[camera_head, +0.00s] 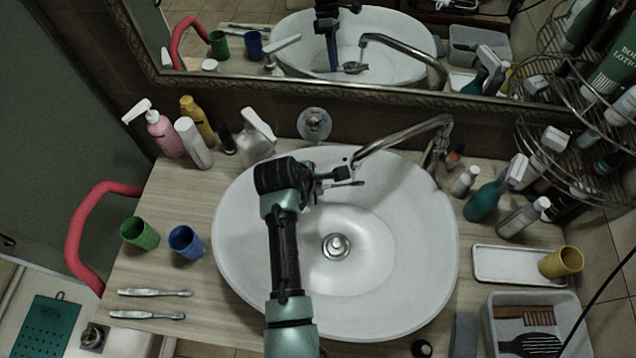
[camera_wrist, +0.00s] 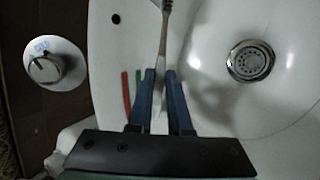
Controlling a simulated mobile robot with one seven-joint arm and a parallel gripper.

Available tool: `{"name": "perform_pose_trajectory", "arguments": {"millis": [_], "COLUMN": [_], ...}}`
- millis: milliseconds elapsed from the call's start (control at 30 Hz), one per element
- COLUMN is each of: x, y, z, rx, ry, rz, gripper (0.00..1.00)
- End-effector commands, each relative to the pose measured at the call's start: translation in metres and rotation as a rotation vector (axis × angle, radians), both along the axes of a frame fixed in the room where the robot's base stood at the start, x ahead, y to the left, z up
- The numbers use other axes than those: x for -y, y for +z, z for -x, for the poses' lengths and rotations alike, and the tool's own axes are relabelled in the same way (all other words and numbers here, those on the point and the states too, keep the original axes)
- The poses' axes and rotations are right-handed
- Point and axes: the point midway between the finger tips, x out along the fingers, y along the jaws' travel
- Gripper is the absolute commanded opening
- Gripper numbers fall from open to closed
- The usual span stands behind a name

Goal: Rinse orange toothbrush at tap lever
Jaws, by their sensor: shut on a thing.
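My gripper (camera_head: 336,178) is over the back of the white basin (camera_head: 235,250), beside the tap spout (camera_head: 375,143). In the wrist view its two blue fingers (camera_wrist: 160,78) are closed on a thin toothbrush (camera_wrist: 165,25), which sticks out beyond the tips. I cannot make out any water flowing.
Two pale toothbrushes (camera_head: 150,292) (camera_head: 148,315) lie on the left counter, near green (camera_head: 139,234) and blue (camera_head: 186,242) cups. Bottles (camera_head: 195,140) line the back left. A spray bottle (camera_head: 490,195), tray (camera_head: 500,264) and yellow cup (camera_head: 561,262) stand right.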

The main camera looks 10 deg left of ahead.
Motion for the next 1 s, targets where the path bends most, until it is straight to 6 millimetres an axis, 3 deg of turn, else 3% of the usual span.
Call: {"name": "perform_pose_trajectory", "arguments": {"millis": [400, 1000], "x": [0.009, -0.003], "y": [0.0, 0.0], "z": [0.004, -0.001], "rx": [0.001, 0.0], "ry": [0.0, 0.001], "rz": [0.0, 0.0], "gripper": [0.0, 0.0]}}
